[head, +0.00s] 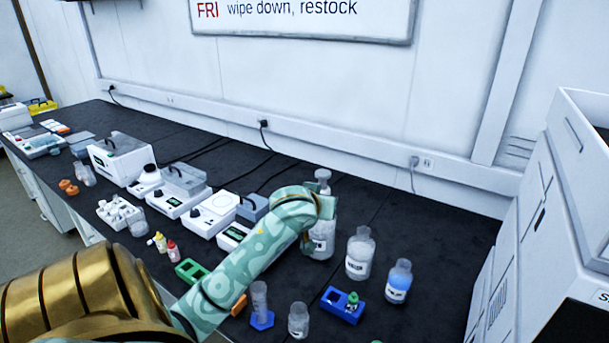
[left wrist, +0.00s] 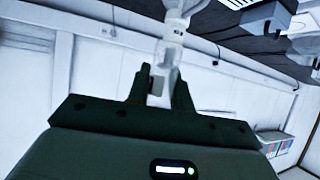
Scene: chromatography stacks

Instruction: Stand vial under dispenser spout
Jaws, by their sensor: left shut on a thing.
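The dispenser bottle (head: 321,243) stands on the dark bench with a pale head (head: 322,175); my left gripper (head: 327,207) covers part of its upper half. In the left wrist view, my left gripper (left wrist: 159,92) is shut on a small pale, clear thing with a grey patch, which looks like the vial (left wrist: 157,86). It lines up with a white, clear column of the dispenser (left wrist: 173,38) behind it. I cannot tell whether they touch, nor make out the spout. A green-capped vial (head: 353,299) sits in a blue rack (head: 336,307). My right gripper is not in view.
Clear labelled bottle (head: 359,258) and blue-liquid bottle (head: 398,284) stand right of the dispenser. A blue-footed cylinder (head: 260,300), clear jar (head: 298,320) and green rack (head: 189,270) are near the front edge. White instruments (head: 213,212) line the left. Bench toward the back right is clear.

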